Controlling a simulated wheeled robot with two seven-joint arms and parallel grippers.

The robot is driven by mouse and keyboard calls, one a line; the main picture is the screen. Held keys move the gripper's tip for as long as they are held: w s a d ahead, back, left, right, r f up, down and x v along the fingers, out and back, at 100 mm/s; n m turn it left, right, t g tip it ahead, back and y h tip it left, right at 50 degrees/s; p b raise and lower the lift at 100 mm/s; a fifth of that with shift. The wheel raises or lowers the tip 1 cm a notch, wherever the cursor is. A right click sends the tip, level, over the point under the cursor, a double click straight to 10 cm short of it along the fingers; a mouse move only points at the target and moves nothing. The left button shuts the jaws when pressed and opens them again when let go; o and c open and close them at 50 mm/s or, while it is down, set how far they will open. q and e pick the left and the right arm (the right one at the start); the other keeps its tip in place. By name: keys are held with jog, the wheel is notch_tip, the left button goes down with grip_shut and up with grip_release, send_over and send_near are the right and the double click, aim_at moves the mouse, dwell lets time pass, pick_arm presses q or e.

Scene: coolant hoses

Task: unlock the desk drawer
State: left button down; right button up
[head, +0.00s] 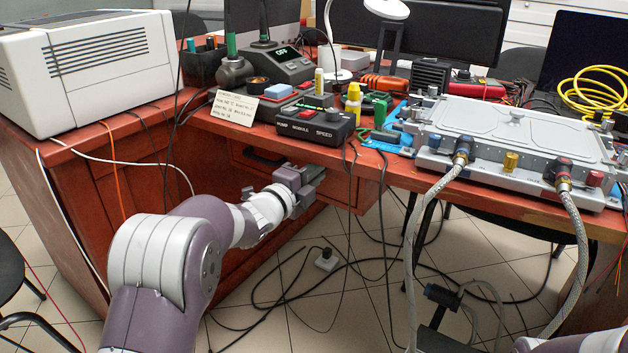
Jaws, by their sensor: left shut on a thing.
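The desk drawer (340,188) is a reddish-brown front under the desk top, left of the middle. It looks closed, with a dark handle or slot (262,157) at its left part. My left gripper (312,182) is at the drawer front, right of that handle. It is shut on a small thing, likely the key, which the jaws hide. The lock is also hidden behind the gripper, so I cannot tell whether the thing sits in it. My right gripper is not in view; only a bit of my right arm shows at the bottom right edge.
Above the drawer stand a pump module box (315,122), a handwritten card (234,108) and a yellow bottle (353,104). A grey cold plate (508,135) with two braided hoses (416,245) is at right. A white printer (85,70) is at left. Cables hang below the desk.

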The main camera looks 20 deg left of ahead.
pick_arm(q)
jog(key=shift+m, duration=0.3)
dwell(0.4)
jog(key=c, duration=1.2)
grip_release()
jog(key=shift+o, duration=0.2)
jog(key=p+v, duration=0.4)
jog(key=v, duration=0.8)
jog(key=shift+s, duration=0.35)
jog(key=shift+a, duration=0.15)
